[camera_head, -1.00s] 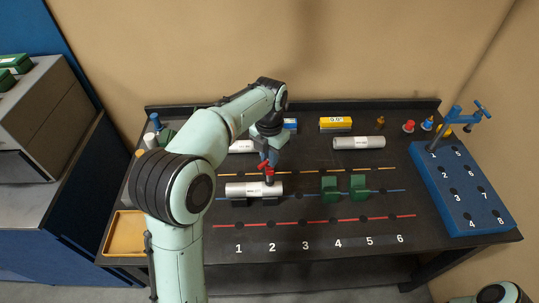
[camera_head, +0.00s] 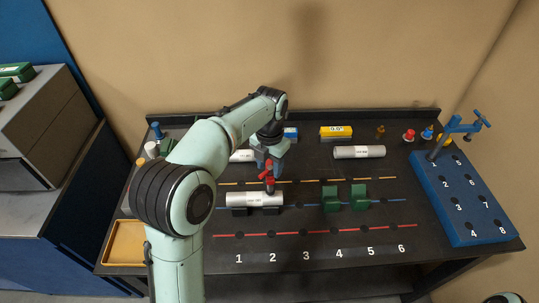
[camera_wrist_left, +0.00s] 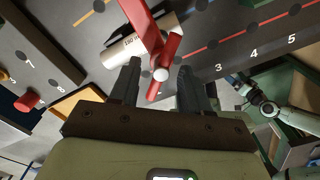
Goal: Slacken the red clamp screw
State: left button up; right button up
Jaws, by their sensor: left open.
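The red clamp screw (camera_head: 268,173) stands upright with its cross handle over a silver labelled cylinder (camera_head: 254,199), which lies in dark supports near marks 1 and 2. My left gripper (camera_head: 266,165) is just behind the screw's handle. In the left wrist view my left gripper (camera_wrist_left: 157,80) is open, its dark fingers on either side of the handle, with gaps showing. Contact cannot be told.
Green blocks (camera_head: 344,197) stand right of the cylinder. A second silver cylinder (camera_head: 359,152) and a yellow box (camera_head: 336,132) lie at the back. A blue numbered rack (camera_head: 462,200) stands at right, a yellow tray (camera_head: 124,243) at left. The front strip is clear.

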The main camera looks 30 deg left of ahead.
aim_at(269, 168)
pick_arm(q)
notch_tip(269, 168, up, 13)
jog(key=shift+p, duration=0.3)
dwell(0.5)
